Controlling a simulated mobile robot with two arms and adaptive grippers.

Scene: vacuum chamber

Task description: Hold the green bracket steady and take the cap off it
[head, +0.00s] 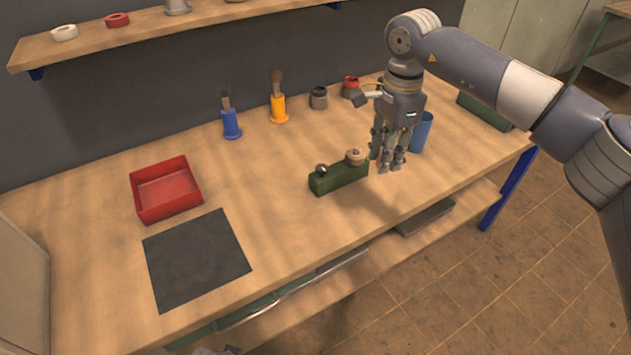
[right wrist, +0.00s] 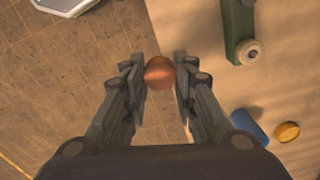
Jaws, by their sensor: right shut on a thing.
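The green bracket (head: 338,179) lies on the wooden bench, with a shiny round knob (head: 321,170) at its left end and a pale tan round piece (head: 355,157) at its right end. In the right wrist view the bracket (right wrist: 238,22) is at the top right, apart from the fingers. My right gripper (head: 385,163) is just right of the bracket, pointing down. In the right wrist view it (right wrist: 160,75) is shut on a round copper-coloured thing (right wrist: 159,73). I cannot tell whether this is the cap.
A blue cup (head: 422,132) stands close to the right of my right gripper. A red tray (head: 166,189) and a dark mat (head: 196,259) are at the left. Blue and orange brush holders (head: 278,107) stand at the back. Bench between mat and bracket is clear.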

